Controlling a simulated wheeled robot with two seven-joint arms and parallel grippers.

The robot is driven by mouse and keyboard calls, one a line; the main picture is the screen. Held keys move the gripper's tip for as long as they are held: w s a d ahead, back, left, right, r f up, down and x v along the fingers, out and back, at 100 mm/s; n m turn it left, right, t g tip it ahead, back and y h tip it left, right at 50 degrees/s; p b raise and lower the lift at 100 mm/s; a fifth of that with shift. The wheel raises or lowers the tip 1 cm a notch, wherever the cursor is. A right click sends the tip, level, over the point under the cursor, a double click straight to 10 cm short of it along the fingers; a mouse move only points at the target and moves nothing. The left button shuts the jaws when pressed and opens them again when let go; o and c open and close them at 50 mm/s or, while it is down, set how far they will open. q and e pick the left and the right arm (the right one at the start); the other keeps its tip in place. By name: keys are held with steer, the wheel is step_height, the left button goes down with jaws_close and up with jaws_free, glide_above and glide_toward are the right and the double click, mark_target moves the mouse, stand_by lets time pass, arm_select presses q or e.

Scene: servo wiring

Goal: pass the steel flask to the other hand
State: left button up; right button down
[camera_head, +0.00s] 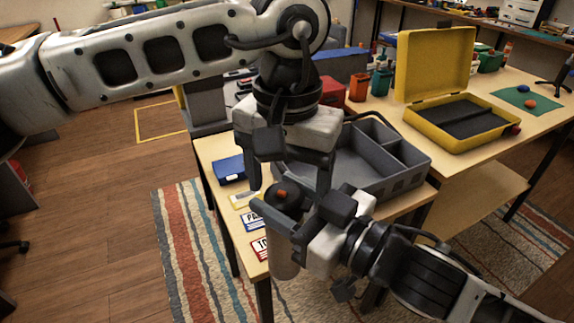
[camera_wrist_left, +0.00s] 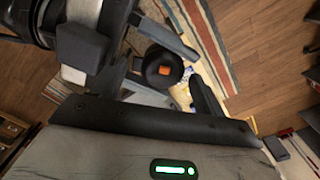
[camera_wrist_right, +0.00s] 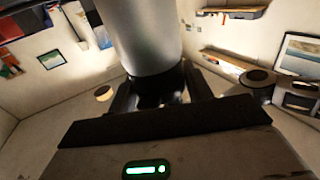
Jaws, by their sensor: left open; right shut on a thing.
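The steel flask (camera_head: 286,258) hangs upright, its grey body below my right gripper (camera_head: 286,222), which is shut on it near the top. Its dark cap with an orange mark (camera_head: 283,192) points up. The flask's silver body also fills the upper middle of the right wrist view (camera_wrist_right: 148,38), between the fingers. My left gripper (camera_head: 296,176) is open, pointing down just above the cap. In the left wrist view the cap (camera_wrist_left: 163,72) shows near the open left fingers. Whether the left fingers touch the flask cannot be told.
A grey divided tray (camera_head: 405,180) stands on the wooden table right behind the grippers. A blue box (camera_head: 229,170) and label cards (camera_head: 251,222) lie to the left. An open yellow case (camera_head: 448,130) sits on the bench at right. Open floor lies left of the table.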

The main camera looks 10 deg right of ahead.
arm_select(q)
steer(key=c, duration=1)
steer(key=shift+c, duration=0.5)
arm_select(e)
steer(key=c, duration=0.6)
jaws_free()
steer(key=shift+o, duration=0.2)
steer(key=shift+m+g+h, duration=0.5)
steer(key=shift+g, duration=0.1)
steer(key=f, duration=0.8)
steer(key=shift+w+d+f, duration=0.1)
steer(key=shift+w+d, duration=0.05)
steer(key=shift+d, duration=0.1)
steer(key=s+d+f+m+h, duration=0.1)
steer(key=s+d+f+h, duration=0.1)
steer(key=f, duration=0.5)
steer(key=s+d+f+m+g+h, duration=0.1)
steer(key=s+d+f+m+h, duration=0.1)
steer(key=f, duration=0.5)
steer(key=s+d+f+m+g+h, duration=0.1)
steer(key=s+d+f+h, duration=0.2)
steer(key=f, duration=0.5)
steer(key=shift+s+d+h, duration=0.3)
steer(key=shift+s+d, duration=0.4)
steer(key=shift+s, duration=0.3)
